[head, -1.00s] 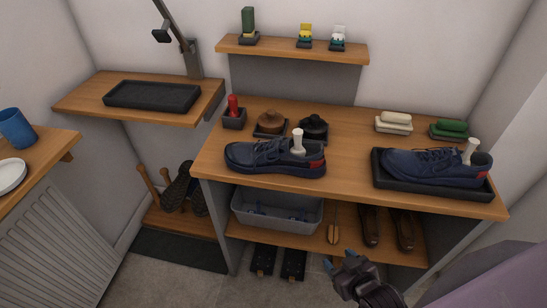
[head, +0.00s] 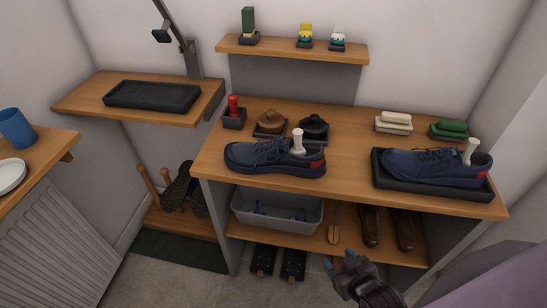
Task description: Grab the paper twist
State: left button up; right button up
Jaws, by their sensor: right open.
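One white paper twist (head: 298,142) stands up out of the opening of the left navy shoe (head: 262,157), which is on the bench top. A second white twist (head: 470,152) sticks up, tilted, from the right navy shoe (head: 425,166), which lies in a black tray (head: 440,189). The lower part of each twist is hidden inside its shoe. My right gripper (head: 339,262) is open and empty, low in front of the bench, below and apart from both shoes. My left gripper is not in view.
The wooden bench top (head: 345,182) is bare between the shoes. Behind them stand a red item in a dark holder (head: 234,119), brushes (head: 313,128) and a cream block (head: 393,123). A grey bin (head: 277,222) and brown shoes (head: 370,227) are on the lower shelf.

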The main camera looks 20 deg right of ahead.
aim_at(473, 142)
jog(key=z, duration=1.35)
